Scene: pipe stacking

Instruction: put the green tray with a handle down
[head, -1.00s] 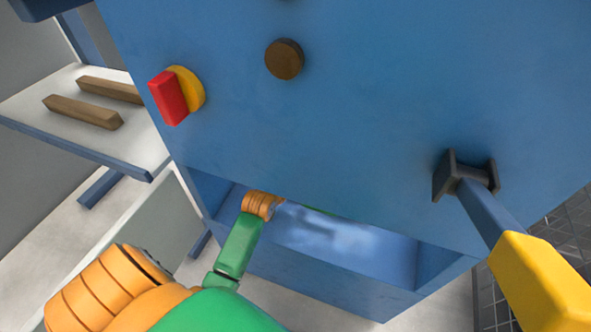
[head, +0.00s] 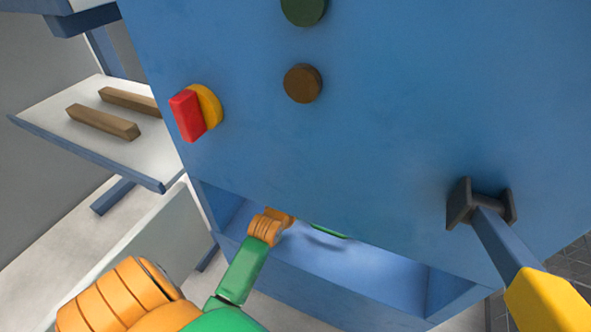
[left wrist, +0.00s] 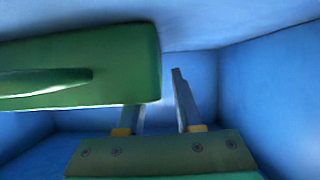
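The green tray (left wrist: 110,60) fills the upper left of the left wrist view, with its handle (left wrist: 45,84) on the near side. A thin green sliver of it (head: 330,231) shows in the head view, inside the low opening of the blue machine. My left gripper (left wrist: 158,108) is inside this blue compartment, with its two fingers apart. The tray's edge covers the tip of the left finger, and the handle is left of the fingers, not between them. In the head view the machine's front hides the left gripper. My right gripper is in neither view.
The blue machine front (head: 400,110) stands above the opening, with a red and yellow knob (head: 190,115) and round buttons. A yellow-ended lever (head: 500,245) sticks out at the right. A shelf (head: 60,135) with two brown bars is at the left. The compartment floor (head: 370,262) looks clear.

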